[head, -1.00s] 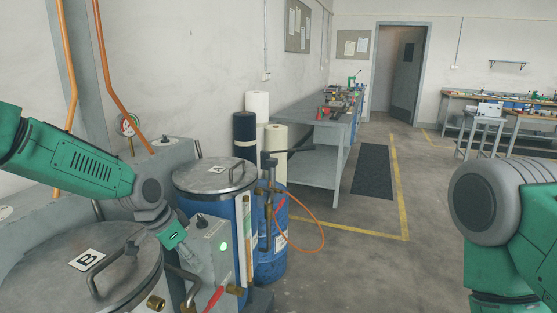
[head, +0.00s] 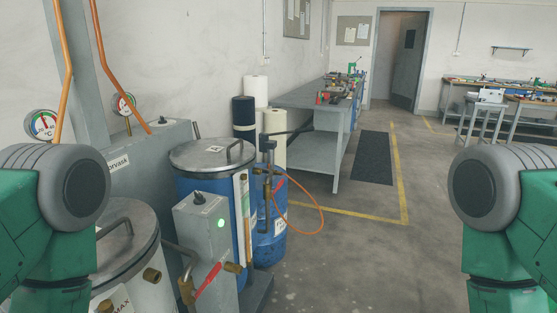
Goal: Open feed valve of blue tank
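The blue tank (head: 242,197) stands left of centre with a round metal lid (head: 212,155) and a lid handle. In front of it is a grey control box (head: 202,235) with a black knob and a lit green lamp. A brass valve (head: 186,290) with a red lever (head: 208,279) is low beside the box; the lever slants up to the right. A second red lever (head: 280,185) is on brass fittings at the blue drum (head: 271,242) behind. I cannot tell from the piping which valve feeds the tank. Only upper arm parts show; both grippers are out of view.
A metal-lidded tank (head: 127,245) with a brass outlet is at lower left, partly behind my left arm. Dial gauges (head: 42,125) and copper pipes are behind it. An orange hose (head: 318,222) loops by the drum. The floor (head: 345,265) at centre right is clear.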

